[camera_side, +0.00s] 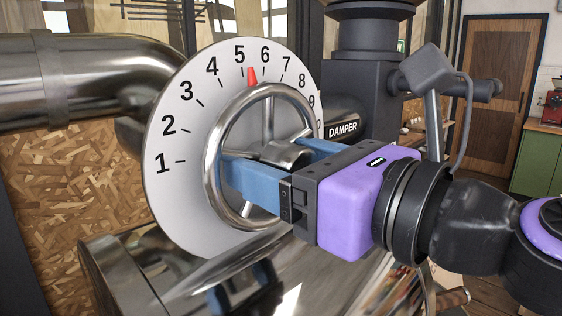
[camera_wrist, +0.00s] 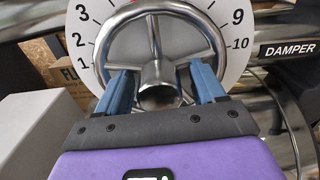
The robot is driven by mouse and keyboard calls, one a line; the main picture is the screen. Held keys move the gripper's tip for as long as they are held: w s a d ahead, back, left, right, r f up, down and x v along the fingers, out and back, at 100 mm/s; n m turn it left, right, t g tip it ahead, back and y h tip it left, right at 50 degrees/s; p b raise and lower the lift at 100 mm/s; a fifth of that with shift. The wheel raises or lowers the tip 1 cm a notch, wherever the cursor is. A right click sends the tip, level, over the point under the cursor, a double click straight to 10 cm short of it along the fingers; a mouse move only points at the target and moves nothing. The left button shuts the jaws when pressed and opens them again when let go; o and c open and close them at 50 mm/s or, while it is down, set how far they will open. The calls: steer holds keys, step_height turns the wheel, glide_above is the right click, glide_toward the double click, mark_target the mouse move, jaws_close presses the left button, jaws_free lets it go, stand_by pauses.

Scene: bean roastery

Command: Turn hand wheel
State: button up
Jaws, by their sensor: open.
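The hand wheel (camera_side: 212,168) is a shiny metal ring with spokes and a round hub (camera_side: 287,157), set in front of a white numbered dial (camera_side: 180,205). A red pointer (camera_side: 252,76) stands between 5 and 6. My gripper (camera_side: 268,165) is open, its blue fingers reaching toward the wheel on either side of the hub. In the wrist view the wheel (camera_wrist: 101,48) fills the upper middle, and the hub (camera_wrist: 160,88) sits between the two fingers (camera_wrist: 160,85) with gaps at both sides. Whether the fingertips touch the spokes cannot be told.
A label reading DAMPER (camera_side: 343,129) is right of the dial. A large metal pipe (camera_side: 70,80) runs behind at the left, and a dark column (camera_side: 362,90) stands behind my gripper. A shiny metal surface (camera_side: 200,270) lies below the wheel and reflects it.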

steer(key=shift+w+a, duration=0.1)
jaws_close()
steer(key=shift+n, duration=0.4)
steer(key=n, duration=0.4)
steer(key=shift+n, duration=0.3)
steer(key=n, duration=0.5)
steer(key=shift+f, duration=0.1)
stand_by(0.5)
jaws_free()
